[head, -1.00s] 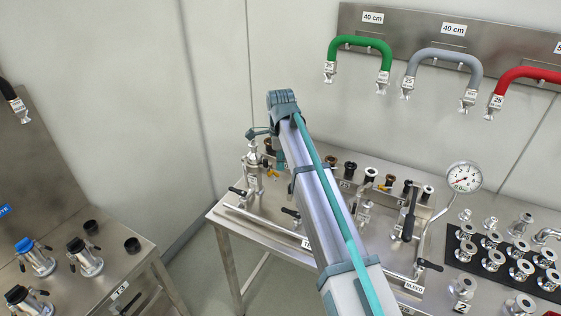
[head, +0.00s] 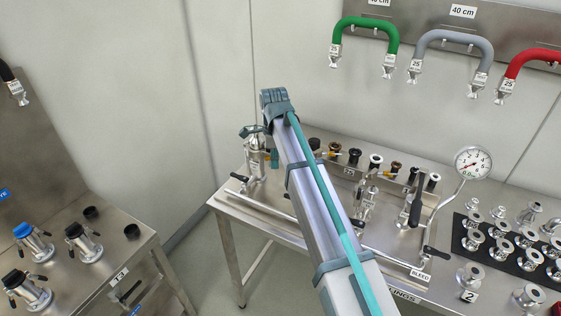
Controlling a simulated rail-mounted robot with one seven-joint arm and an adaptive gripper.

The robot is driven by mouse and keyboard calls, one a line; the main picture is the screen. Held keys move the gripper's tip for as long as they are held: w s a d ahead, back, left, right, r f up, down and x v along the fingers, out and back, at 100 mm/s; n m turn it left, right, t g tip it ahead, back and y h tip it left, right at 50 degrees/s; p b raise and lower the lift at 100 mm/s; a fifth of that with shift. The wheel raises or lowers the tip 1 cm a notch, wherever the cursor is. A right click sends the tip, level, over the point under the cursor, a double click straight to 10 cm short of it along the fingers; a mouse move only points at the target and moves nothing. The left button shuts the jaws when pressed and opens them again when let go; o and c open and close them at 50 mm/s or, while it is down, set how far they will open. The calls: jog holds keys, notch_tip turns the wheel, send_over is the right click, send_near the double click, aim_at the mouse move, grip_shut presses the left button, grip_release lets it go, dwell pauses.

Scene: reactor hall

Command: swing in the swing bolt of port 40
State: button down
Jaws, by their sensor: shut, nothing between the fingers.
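My arm rises from the bottom right and bends over at its top joint, in front of the middle table. My gripper's fingers cannot be made out; the end of the arm is hidden behind the arm links. Small teal parts of mine show left of the arm, by the top of a steel vessel (head: 256,160). No port marked 40 can be read, and I cannot tell which fitting is its swing bolt. A row of dark-capped fittings (head: 376,161) stands at the back of the middle table, partly covered by the arm.
A pressure gauge (head: 472,163) and a black lever (head: 415,208) stand right of my arm. Several flanged fittings lie on a black mat (head: 467,247). Green (head: 364,22), grey and red hoses hang on the wall. The left table (head: 112,262) holds capped ports. A floor gap separates the tables.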

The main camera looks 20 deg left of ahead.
notch_tip(320, 180, up, 7)
jog(key=p, duration=0.5)
jog(key=shift+s+a, duration=0.15)
jog(key=shift+a, duration=0.1)
dwell(0.6)
